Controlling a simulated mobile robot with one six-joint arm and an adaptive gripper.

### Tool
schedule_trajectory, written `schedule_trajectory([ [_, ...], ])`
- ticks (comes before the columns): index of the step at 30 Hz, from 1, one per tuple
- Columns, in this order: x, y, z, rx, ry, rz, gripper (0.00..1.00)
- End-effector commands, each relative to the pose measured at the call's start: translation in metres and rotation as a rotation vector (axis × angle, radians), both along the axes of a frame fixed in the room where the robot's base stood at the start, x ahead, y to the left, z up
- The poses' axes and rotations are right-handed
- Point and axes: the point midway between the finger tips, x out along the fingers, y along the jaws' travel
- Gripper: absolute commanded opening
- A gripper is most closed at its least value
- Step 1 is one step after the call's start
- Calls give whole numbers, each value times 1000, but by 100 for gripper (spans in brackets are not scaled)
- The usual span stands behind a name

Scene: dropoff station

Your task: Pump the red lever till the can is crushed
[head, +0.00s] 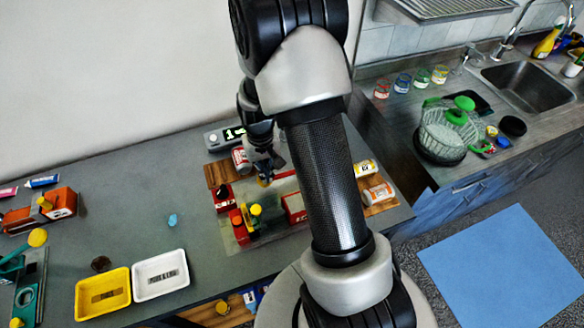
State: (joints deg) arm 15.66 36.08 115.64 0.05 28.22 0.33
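My gripper (265,178) is small and dark in the head view, pointing down over a red fixture (222,200) on the table. My arm crosses the middle of the view, and I cannot see whether the fingers are apart or touching. Red and yellow-green upright parts (250,218) stand at the fixture's front, below the gripper in the picture. I cannot tell which red part is the lever. A red-and-white can-like container (241,160) is just left of the gripper; whether it is the can to be crushed is unclear. Part of the fixture is hidden behind my arm.
White-and-yellow (365,168) and white-and-orange (378,193) containers lie right of my arm. A yellow tray (103,311) and a white tray (158,290) sit front left. An orange device (40,212) and a green device (27,290) stand far left.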

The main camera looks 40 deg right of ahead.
Motion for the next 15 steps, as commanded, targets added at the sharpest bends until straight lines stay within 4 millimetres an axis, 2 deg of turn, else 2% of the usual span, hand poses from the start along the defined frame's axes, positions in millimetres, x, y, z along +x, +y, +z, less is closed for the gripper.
schedule_trajectory([
  [1, -3, 0, -6, 1, 8, 0, 0],
  [11, -4, 0, -6, 2, 9, 0, 0],
  [15, -4, -1, -15, 2, 10, 0, 0],
])
